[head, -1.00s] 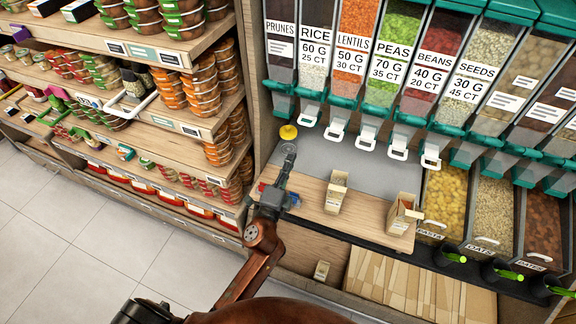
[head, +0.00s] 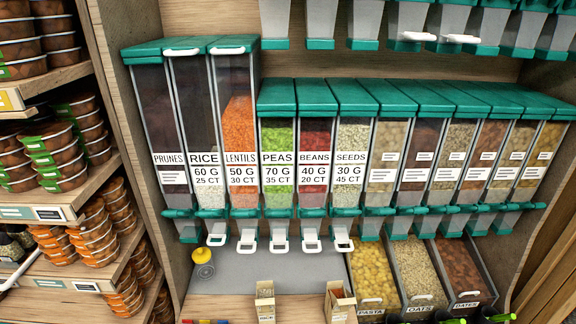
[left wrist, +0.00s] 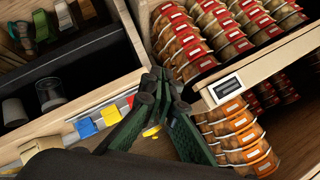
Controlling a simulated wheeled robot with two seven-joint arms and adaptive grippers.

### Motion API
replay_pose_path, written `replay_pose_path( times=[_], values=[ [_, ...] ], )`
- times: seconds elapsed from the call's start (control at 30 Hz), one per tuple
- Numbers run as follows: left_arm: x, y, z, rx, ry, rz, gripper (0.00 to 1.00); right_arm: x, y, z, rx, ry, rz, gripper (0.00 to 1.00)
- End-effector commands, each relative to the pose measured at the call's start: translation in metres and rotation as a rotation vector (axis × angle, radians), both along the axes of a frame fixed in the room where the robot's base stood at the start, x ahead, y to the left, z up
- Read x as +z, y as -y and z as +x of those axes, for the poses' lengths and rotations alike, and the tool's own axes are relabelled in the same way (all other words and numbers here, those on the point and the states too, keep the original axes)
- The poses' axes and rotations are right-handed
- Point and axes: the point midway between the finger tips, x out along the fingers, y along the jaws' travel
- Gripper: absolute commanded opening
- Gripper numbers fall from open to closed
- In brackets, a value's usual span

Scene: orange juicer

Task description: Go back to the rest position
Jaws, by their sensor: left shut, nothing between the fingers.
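My left gripper (left wrist: 160,78) shows in the left wrist view, with dark fingers closed together and nothing held between them. It is over the wooden shop fittings, beside stacked containers with red labels (left wrist: 205,45). Neither arm nor gripper shows in the head view. My right gripper is in neither current view.
The head view shows a dispenser wall with a lentils bin (head: 238,140), above a grey counter mat (head: 270,268). Two small cartons, one left (head: 265,300) and one right (head: 340,302), stand below. Shelves of stacked tubs (head: 55,158) are at left. Blue (left wrist: 86,128) and yellow pieces lie near the left gripper.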

Motion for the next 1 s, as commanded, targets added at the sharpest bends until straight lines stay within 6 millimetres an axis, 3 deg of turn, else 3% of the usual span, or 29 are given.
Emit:
replay_pose_path(
  times=[0.03,0.2,0.4,0.63,1.0],
  values=[
    [-0.018,-0.003,-0.025,0.046,-0.062,-0.074,0.00,0.000,0.000,0.000,0.000,0.000,0.000,0.40],
    [-0.060,0.002,-0.089,0.159,-0.231,-0.268,0.00,0.000,0.000,0.000,0.000,0.000,0.000,0.40],
    [-0.085,0.015,-0.147,0.245,-0.380,-0.413,0.00,0.000,0.000,0.000,0.000,-0.001,0.000,0.40],
    [-0.098,0.034,-0.205,0.323,-0.535,-0.537,0.00,0.000,0.000,-0.001,0.000,-0.001,0.000,0.40],
    [-0.188,0.037,-0.193,0.316,-0.570,-0.539,0.00,0.005,0.000,0.000,0.000,0.001,0.000,0.40]
  ],
)
